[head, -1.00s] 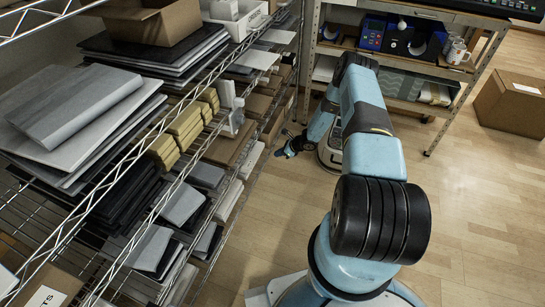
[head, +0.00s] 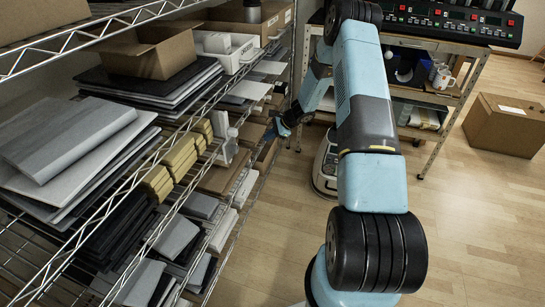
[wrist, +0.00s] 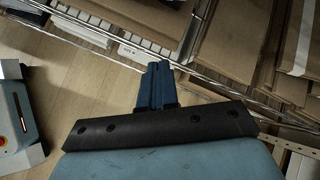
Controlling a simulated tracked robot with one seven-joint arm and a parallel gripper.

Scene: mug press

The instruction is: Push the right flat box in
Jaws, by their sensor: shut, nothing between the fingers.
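Flat brown cardboard boxes lie on the wire rack's shelf. One (head: 222,178) shows in the middle of the head view, and another (head: 250,134) is farther back, close to my gripper. In the wrist view a wide flat box (wrist: 228,42) lies right of my fingers and a second (wrist: 299,38) lies at the right edge. I cannot tell which is the right flat box. My gripper (head: 270,132) is at the rack's front edge; in the wrist view its blue fingers (wrist: 157,84) are shut and empty, near the shelf wire. Whether they touch anything is unclear.
The rack's front wire rail (head: 190,130) runs along the shelf. Yellow blocks (head: 180,158), grey boards (head: 68,138) and an open carton (head: 150,52) share the rack. A metal shelf unit (head: 440,98) stands behind, with a closed carton (head: 505,125) on the open floor at right.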

